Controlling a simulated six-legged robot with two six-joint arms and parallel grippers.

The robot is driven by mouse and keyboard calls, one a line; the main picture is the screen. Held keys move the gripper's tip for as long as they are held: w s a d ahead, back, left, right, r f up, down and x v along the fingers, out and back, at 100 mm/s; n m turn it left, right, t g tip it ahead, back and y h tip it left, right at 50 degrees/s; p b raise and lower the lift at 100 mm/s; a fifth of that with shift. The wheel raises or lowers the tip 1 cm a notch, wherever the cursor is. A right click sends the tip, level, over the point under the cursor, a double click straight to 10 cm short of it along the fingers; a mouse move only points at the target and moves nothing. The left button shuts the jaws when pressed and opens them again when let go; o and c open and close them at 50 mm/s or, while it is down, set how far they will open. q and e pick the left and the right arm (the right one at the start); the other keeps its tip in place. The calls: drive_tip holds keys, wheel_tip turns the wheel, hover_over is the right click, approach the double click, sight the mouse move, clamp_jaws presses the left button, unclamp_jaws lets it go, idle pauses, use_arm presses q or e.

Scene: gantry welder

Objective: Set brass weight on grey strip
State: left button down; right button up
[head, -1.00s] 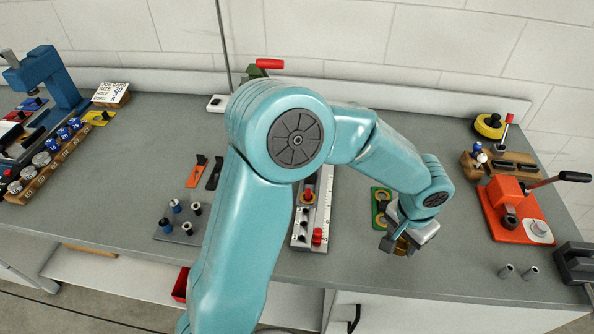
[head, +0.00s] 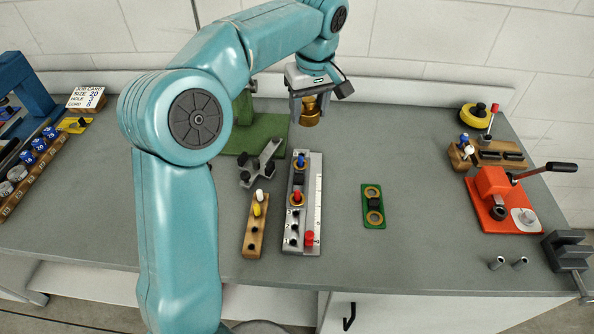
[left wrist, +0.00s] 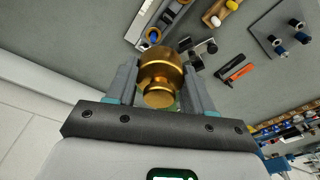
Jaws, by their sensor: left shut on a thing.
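My left gripper (head: 310,98) is shut on the brass weight (head: 311,115) and holds it in the air near the back of the bench. In the left wrist view the weight (left wrist: 160,80) sits between both fingers. A long grey strip (head: 316,232) with a white ruled edge lies on the bench, nearer the front than the gripper. It carries brass rings, a blue-topped pin, red pins and dark holes. Part of the strip (left wrist: 147,22) shows at the top of the left wrist view. The weight is apart from it. My right gripper is not in view.
A wooden block (head: 252,235) with yellow and white pegs stands left of the strip, a grey bracket (head: 260,163) behind it. A green plate with brass rings (head: 373,216) lies right. An orange press (head: 495,190) stands farther right. Bench between plate and press is clear.

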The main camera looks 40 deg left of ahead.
use_arm(q)
drive_tip(key=shift+s+a+r+n, duration=0.35)
drive_tip(key=shift+a+r+n, duration=0.25)
drive_tip(key=shift+r, duration=0.25)
drive_tip(key=shift+s+a, duration=0.1)
drive_tip(key=shift+a, duration=0.1)
drive_tip(key=b, duration=0.1)
hover_over(299, 177)
wheel_tip(299, 177, down, 14)
drive_tip(key=shift+a+r, duration=0.1)
drive_tip(key=shift+a, duration=0.05)
drive_tip(key=shift+w+f, duration=0.2)
drive_tip(key=shift+f, duration=2.65)
drive_tip(key=shift+s, duration=0.1)
drive_tip(key=shift+f+b, duration=0.1)
drive_tip(key=shift+b, duration=0.2)
drive_tip(key=shift+c, duration=2.1)
unclamp_jaws()
